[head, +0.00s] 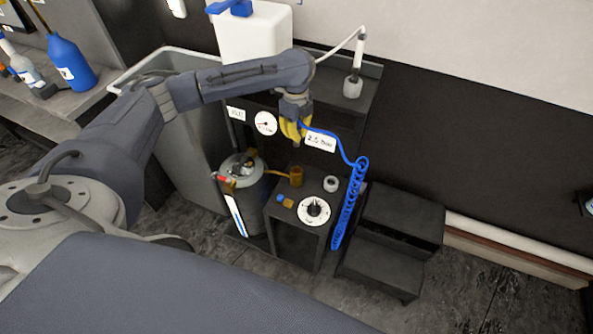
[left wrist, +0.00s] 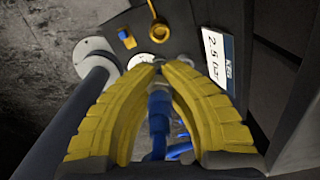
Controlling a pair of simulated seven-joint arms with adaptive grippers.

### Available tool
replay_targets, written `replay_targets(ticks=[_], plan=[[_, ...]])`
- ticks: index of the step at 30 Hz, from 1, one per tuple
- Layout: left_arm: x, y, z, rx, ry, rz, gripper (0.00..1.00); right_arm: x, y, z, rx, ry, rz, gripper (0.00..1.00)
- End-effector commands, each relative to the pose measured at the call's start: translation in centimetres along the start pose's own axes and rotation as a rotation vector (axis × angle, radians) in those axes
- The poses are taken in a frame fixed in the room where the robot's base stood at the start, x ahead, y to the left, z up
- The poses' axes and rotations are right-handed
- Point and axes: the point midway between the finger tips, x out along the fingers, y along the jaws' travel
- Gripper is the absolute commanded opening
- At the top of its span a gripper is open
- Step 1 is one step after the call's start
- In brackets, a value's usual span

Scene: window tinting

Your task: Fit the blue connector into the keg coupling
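My left gripper (head: 293,138) hangs in front of the dark rack, its yellow fingers pointing down, above and right of the keg (head: 240,190). In the left wrist view, its fingers close in on the blue connector (left wrist: 158,112), which sits between them with blue hose behind it. The blue coiled hose (head: 348,205) runs from the gripper to the right and down. The keg coupling (head: 241,165) is on top of the keg; its opening is too small to make out. The connector is apart from the coupling. My right gripper is not in view.
A pressure gauge (head: 265,123) and a label (head: 320,141) are behind the gripper. Dark steps (head: 390,245) stand right.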

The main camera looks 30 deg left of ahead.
Motion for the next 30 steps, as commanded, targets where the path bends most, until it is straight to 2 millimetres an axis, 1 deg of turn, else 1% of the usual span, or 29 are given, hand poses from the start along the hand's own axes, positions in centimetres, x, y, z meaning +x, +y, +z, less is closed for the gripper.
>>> replay_targets(ticks=[1, 6, 12, 15, 19, 26, 30], plan=[[1.3, 0.1, -0.1, -0.001, 0.002, 0.005, 0.00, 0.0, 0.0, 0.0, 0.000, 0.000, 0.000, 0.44], [5.2, 0.1, 0.0, -0.003, 0.002, 0.005, 0.00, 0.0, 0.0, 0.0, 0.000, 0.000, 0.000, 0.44], [9.4, 0.1, 0.0, -0.002, 0.001, 0.004, 0.00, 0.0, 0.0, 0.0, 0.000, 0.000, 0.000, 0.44], [11.1, 0.1, 0.1, -0.003, 0.000, 0.004, 0.00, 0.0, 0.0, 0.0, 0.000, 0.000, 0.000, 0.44], [12.4, 0.0, 0.1, -0.003, 0.000, 0.002, 0.00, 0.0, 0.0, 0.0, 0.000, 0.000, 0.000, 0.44], [13.3, 0.0, 0.2, -0.002, 0.000, 0.000, 0.00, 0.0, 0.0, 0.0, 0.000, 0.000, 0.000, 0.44], [14.2, 0.1, 0.2, -0.002, 0.000, 0.003, 0.00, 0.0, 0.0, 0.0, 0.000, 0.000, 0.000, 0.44]])
